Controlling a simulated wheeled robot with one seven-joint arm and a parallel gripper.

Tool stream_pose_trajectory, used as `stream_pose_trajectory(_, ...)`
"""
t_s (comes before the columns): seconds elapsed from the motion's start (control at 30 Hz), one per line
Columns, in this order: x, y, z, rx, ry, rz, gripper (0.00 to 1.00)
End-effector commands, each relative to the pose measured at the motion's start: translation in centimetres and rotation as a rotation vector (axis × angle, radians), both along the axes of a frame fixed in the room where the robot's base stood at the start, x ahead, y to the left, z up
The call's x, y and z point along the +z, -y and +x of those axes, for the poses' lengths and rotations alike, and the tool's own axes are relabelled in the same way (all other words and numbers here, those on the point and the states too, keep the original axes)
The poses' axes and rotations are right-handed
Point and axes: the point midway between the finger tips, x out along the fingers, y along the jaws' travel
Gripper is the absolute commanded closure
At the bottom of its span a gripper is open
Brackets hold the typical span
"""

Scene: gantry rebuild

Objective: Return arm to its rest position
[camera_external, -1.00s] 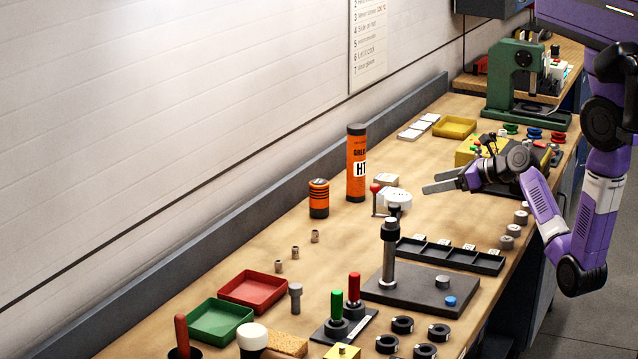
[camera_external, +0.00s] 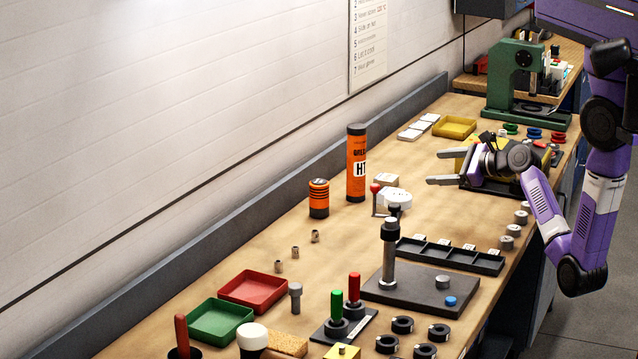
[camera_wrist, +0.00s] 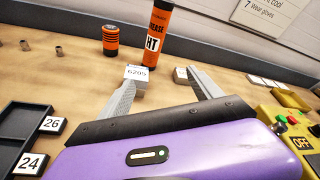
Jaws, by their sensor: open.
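My arm is purple and black and reaches in from the right over the bench. My gripper (camera_external: 440,167) is open and empty, held above the wooden bench (camera_external: 270,226) with its fingers pointing left. In the wrist view my gripper (camera_wrist: 160,90) shows two grey fingers spread apart with nothing between the tips. The arm hides part of the yellow control box (camera_wrist: 300,133).
An orange can (camera_external: 318,199) stands left of the grease cartridge (camera_external: 357,165). A black slotted tray (camera_external: 450,255) and a dark plate with an upright post (camera_external: 389,250) lie nearer. A green press (camera_external: 513,75) stands behind the arm. The middle of the bench is fairly clear.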

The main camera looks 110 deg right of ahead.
Motion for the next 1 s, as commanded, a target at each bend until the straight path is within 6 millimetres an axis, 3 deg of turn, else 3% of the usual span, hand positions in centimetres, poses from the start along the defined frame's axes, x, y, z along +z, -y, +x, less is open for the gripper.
stream_pose_trajectory(0.17,1.3,-0.4,-0.6,0.004,-0.360,-0.360,0.26)
stream_pose_trajectory(0.37,0.2,-5.2,2.4,0.102,-0.810,-0.732,0.26)
stream_pose_trajectory(0.57,-1.2,-14.0,6.6,0.262,-1.223,-1.145,0.26)
stream_pose_trajectory(0.7,-1.8,-21.2,8.7,0.368,-1.421,-1.441,0.26)
stream_pose_trajectory(0.87,-2.3,-29.7,9.6,0.472,-1.549,-1.772,0.26)
stream_pose_trajectory(1.0,-2.6,-37.0,8.9,0.556,-1.566,-2.044,0.26)
